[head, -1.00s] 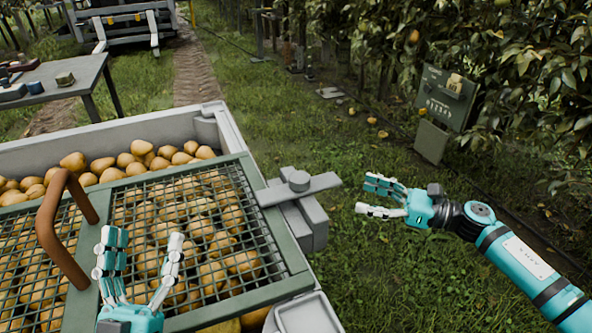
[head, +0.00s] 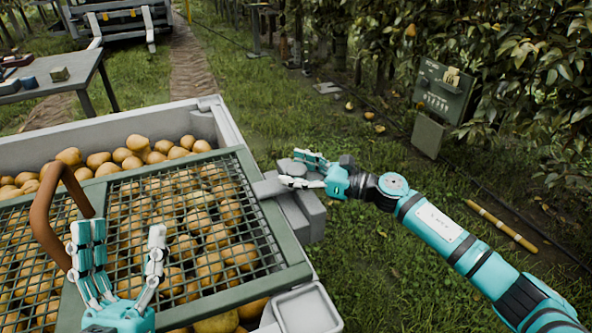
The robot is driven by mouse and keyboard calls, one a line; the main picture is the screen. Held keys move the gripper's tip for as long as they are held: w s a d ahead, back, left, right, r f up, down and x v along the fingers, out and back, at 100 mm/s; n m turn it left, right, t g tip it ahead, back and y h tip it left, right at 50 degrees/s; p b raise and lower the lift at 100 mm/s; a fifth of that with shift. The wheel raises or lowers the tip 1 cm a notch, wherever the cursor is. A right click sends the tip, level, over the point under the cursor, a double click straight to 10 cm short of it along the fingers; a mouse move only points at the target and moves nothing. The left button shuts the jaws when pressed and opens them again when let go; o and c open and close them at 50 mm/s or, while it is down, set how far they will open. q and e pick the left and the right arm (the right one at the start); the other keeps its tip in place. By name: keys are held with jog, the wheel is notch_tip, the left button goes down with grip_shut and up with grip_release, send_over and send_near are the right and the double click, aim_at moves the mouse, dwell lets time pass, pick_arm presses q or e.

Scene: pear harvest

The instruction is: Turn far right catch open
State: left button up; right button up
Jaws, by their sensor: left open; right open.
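The far right catch (head: 270,187) is a grey bar with a round pivot on a grey block (head: 308,222) at the right side of the pear bin. Its inner end lies over the green frame of the mesh lid (head: 250,212). My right gripper (head: 288,168) is open at the catch, its fingers over the bar's outer part and pivot, which they partly hide. I cannot tell whether they touch it. My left gripper (head: 122,240) is open and empty above the mesh lid, near the brown handle (head: 42,222).
Pears (head: 130,150) fill the grey bin (head: 225,125) under the lid. A grey tray (head: 307,310) sits at the bin's near right corner. A table (head: 88,72) stands at the back left. A yellow pole (head: 500,225) lies on the grass at right.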

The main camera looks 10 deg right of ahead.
jog(key=c, duration=1.3)
jog(key=shift+w+a, duration=0.1)
jog(key=shift+a, duration=0.05)
grip_shut()
jog(key=shift+f, duration=0.1)
